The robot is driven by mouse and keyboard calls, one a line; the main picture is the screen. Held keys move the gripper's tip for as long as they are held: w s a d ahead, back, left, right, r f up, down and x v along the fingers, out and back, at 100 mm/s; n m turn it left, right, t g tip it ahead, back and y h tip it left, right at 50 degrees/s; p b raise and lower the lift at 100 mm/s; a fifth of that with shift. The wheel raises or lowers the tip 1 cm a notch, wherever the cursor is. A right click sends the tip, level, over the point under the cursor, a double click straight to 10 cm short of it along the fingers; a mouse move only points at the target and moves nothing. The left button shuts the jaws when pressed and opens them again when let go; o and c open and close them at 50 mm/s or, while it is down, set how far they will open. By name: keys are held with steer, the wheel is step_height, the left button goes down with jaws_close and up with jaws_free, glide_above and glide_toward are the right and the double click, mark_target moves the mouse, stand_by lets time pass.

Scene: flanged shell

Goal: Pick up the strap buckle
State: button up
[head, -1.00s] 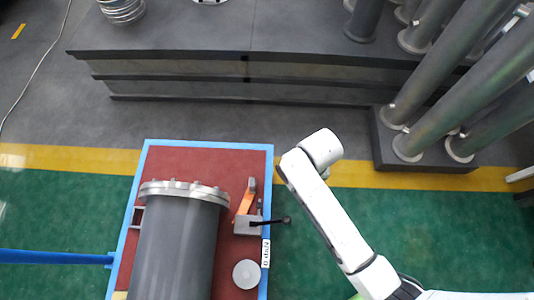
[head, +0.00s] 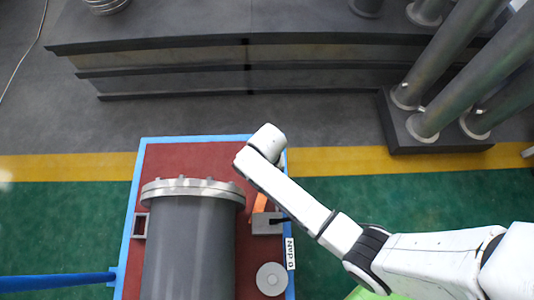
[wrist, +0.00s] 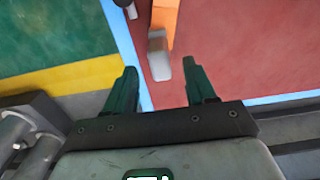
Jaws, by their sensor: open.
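The strap buckle (wrist: 158,57) looks like the grey metal end piece on an orange strap (wrist: 165,18) in the wrist view. It lies over the red board, near the board's blue edge. My gripper (wrist: 163,75) is open. Its two dark green fingers stand apart, one on each side of the buckle's near end in the picture, and do not seem to touch it; the height gap cannot be told. In the head view the orange strap (head: 259,203) shows below my arm, which hides the buckle end and my fingers.
A grey flanged shell (head: 190,240) stands left of the strap on the blue-edged red board (head: 165,155). A grey block (head: 267,224) with a dark lever, a round grey disc (head: 271,279) and a "0 daN" label (head: 290,254) are close by. Pipes (head: 440,90) stand at upper right.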

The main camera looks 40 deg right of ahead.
step_height(320, 180, down, 5)
steer(key=b, duration=0.2)
steer(key=shift+b, duration=0.4)
steer(key=shift+r, duration=0.1)
steer(key=shift+c, duration=0.4)
jaws_close()
